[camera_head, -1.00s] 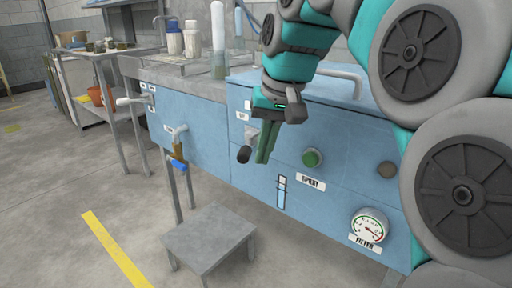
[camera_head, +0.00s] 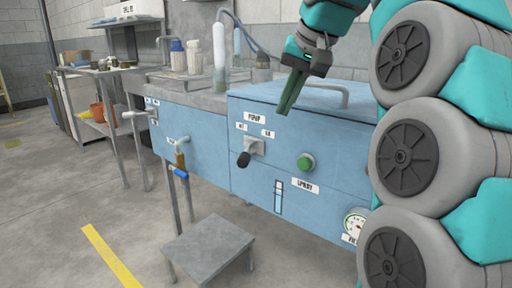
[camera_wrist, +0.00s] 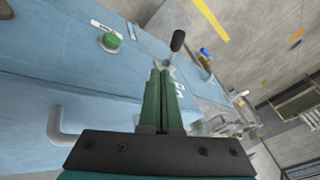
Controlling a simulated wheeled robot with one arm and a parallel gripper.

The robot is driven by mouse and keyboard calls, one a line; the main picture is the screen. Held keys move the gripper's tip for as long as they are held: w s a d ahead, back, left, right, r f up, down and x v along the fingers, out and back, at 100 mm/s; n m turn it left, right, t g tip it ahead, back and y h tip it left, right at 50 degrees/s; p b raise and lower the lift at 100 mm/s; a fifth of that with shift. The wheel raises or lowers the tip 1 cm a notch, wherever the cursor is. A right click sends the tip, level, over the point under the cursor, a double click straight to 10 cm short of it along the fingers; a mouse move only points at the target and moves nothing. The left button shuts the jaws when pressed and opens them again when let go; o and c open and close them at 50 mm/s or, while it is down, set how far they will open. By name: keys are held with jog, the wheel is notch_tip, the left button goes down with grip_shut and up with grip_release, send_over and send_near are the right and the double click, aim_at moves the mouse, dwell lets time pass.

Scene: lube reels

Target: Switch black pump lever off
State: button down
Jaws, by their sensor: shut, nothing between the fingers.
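The black pump lever (camera_head: 244,159) sticks out from a metal mount on the blue panel, under the PUMP label (camera_head: 255,118). Its black grip points down and to the left in the head view. It also shows in the wrist view (camera_wrist: 178,40), just beyond my fingertips. My gripper (camera_head: 284,110) is above and to the right of the lever, near the cabinet's top front edge. Its green fingers are shut together and empty, pointing down. It appears apart from the lever. Small labels sit on both sides above the lever mount; their text is too small to read surely.
A curved handle (camera_head: 328,90) stands on the cabinet top. A blue-handled tap (camera_head: 180,171) is to the left. A grey step stool (camera_head: 208,247) stands on the floor below.

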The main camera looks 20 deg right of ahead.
jog(key=shift+f, duration=0.1)
jog(key=b, duration=0.1)
send_near(246, 155)
jog(key=d+f, duration=0.3)
jog(key=shift+w+a+f, duration=1.3)
jog(key=shift+a+f, duration=0.2)
jog(key=shift+f, duration=0.05)
